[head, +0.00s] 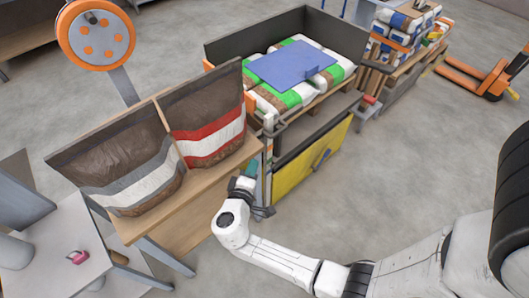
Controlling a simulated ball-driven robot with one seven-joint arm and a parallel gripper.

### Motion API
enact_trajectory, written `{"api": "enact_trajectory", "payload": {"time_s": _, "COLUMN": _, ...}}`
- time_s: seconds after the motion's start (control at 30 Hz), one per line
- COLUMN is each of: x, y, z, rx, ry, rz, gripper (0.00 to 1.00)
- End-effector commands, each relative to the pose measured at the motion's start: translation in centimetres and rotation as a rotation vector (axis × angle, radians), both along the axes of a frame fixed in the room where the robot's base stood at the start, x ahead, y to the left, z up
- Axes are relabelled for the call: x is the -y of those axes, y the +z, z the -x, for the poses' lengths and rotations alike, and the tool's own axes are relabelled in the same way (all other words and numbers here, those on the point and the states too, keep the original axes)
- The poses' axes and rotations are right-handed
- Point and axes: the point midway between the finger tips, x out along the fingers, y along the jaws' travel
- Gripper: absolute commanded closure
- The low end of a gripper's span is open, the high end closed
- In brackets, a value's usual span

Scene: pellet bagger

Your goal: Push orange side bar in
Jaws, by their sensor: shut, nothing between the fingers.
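My white arm reaches in from the right, and my gripper (246,183) is at the near left corner of the dark-walled machine, by the left end of its yellow panel (308,163). My gripper is shut and empty; its fingertips are small and partly hidden by my wrist. A teal part (251,168) shows right beside it; I cannot tell whether they touch. A small orange piece (208,64) shows at the machine's far left corner.
A wooden stand with two brown bags (130,178) is left of my gripper. White-green sacks (278,97) under a blue sheet (291,63) fill the machine. An orange-rimmed wheel (95,35) stands behind. An orange pallet jack (490,75) is far right. Floor right of the yellow panel is clear.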

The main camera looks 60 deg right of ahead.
Motion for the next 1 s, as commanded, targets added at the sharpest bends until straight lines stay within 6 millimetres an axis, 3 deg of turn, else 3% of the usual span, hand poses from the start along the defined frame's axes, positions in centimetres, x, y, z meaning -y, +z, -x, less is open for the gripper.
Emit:
{"api": "enact_trajectory", "payload": {"time_s": 0.03, "x": -0.8, "y": -0.8, "z": -0.1, "rx": -0.011, "ry": 0.029, "rz": 0.044, "gripper": 1.00}}
{"api": "enact_trajectory", "payload": {"time_s": 0.13, "x": -1.5, "y": -0.8, "z": -0.2, "rx": -0.021, "ry": 0.063, "rz": 0.099, "gripper": 1.00}}
{"api": "enact_trajectory", "payload": {"time_s": 0.27, "x": -1.2, "y": -0.7, "z": -0.5, "rx": -0.023, "ry": 0.073, "rz": 0.119, "gripper": 1.00}}
{"api": "enact_trajectory", "payload": {"time_s": 0.47, "x": 1.5, "y": -0.9, "z": -1.5, "rx": -0.023, "ry": 0.068, "rz": 0.117, "gripper": 1.00}}
{"api": "enact_trajectory", "payload": {"time_s": 0.8, "x": 7.6, "y": -1.7, "z": -4.0, "rx": -0.024, "ry": 0.068, "rz": 0.115, "gripper": 1.00}}
{"api": "enact_trajectory", "payload": {"time_s": 1.0, "x": 10.1, "y": -2.2, "z": -2.9, "rx": -0.025, "ry": 0.069, "rz": 0.115, "gripper": 1.00}}
